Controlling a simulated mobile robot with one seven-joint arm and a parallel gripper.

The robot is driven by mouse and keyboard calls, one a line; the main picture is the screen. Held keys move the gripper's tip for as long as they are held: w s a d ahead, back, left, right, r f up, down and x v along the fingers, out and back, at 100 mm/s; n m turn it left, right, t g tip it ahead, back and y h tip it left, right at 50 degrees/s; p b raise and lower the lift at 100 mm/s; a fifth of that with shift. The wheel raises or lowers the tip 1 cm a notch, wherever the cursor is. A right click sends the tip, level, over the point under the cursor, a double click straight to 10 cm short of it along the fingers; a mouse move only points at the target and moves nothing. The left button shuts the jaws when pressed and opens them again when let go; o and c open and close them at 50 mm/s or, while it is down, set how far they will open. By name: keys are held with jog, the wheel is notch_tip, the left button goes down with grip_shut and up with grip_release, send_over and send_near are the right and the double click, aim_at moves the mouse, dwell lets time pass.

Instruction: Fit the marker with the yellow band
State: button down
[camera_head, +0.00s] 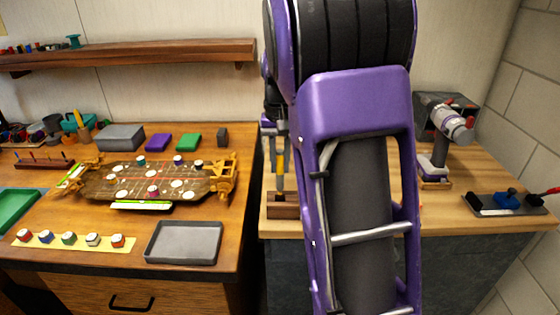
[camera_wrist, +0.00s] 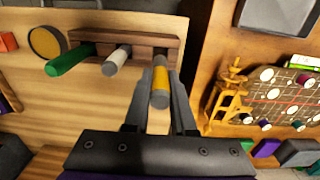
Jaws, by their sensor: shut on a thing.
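The marker with the yellow band (camera_wrist: 160,78) stands between the two fingers of my gripper (camera_wrist: 161,88) in the wrist view, its grey end toward the camera. My gripper is shut on it. Its far end meets or overlaps the right end of a dark wooden rack (camera_wrist: 143,42); I cannot tell whether it sits in a hole. The rack also holds a green marker (camera_wrist: 70,60) and a whitish marker (camera_wrist: 117,60). In the head view the yellow band (camera_head: 281,162) shows upright above the rack (camera_head: 283,211), left of my arm, which hides part of the bench.
A brown board with gold ends (camera_head: 100,183) and white discs lies on the left bench. A grey tray (camera_head: 184,243) is in front of it. A purple-grey device (camera_head: 440,150) and a dark tray (camera_head: 483,206) stand right.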

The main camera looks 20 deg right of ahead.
aim_at(280, 188)
jog(key=shift+f+b, duration=1.8)
jog(key=shift+f, duration=1.1)
jog(key=c, duration=0.7)
grip_release()
jog(key=shift+r, duration=0.15)
notch_tip(280, 188, up, 17)
jog(key=p, duration=0.3)
jog(key=shift+r, duration=0.1)
